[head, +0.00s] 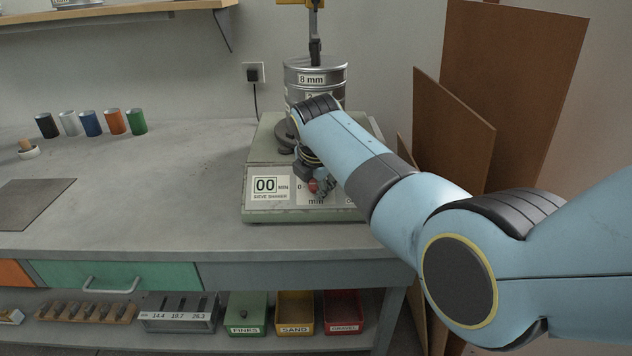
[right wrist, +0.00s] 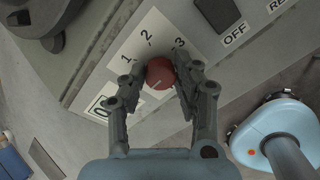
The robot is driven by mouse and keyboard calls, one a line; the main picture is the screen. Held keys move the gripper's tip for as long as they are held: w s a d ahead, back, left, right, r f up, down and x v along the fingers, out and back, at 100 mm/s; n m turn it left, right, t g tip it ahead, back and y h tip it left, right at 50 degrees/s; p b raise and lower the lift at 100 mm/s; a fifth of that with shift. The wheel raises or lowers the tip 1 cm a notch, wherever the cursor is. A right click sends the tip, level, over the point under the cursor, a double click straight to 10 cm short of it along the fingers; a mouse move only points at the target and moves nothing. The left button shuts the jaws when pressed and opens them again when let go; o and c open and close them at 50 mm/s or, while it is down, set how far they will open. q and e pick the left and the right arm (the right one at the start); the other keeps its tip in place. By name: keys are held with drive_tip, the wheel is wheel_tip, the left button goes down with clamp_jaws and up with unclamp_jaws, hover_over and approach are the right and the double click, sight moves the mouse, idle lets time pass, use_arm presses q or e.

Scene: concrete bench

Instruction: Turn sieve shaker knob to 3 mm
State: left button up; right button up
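The sieve shaker (head: 258,205) is a pale green machine on the bench with a metal sieve stack (head: 316,76) on top. Its red knob (right wrist: 160,73) sits on a white front panel with marks 1, 2 and 3 beyond it in the right wrist view; it also shows in the head view (head: 313,186). A pale line on the knob lies toward its lower left. My right gripper (right wrist: 161,72) has one finger on each side of the knob, and both appear to touch it. My left gripper is not in view.
The panel also has a 00 MIN display (head: 265,185) and a dark switch (right wrist: 216,12) by the OFF label. Several coloured cups (head: 90,123) stand at the back left. Brown boards (head: 505,90) lean at the right. The bench left of the shaker is mostly clear.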

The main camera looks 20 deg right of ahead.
clamp_jaws()
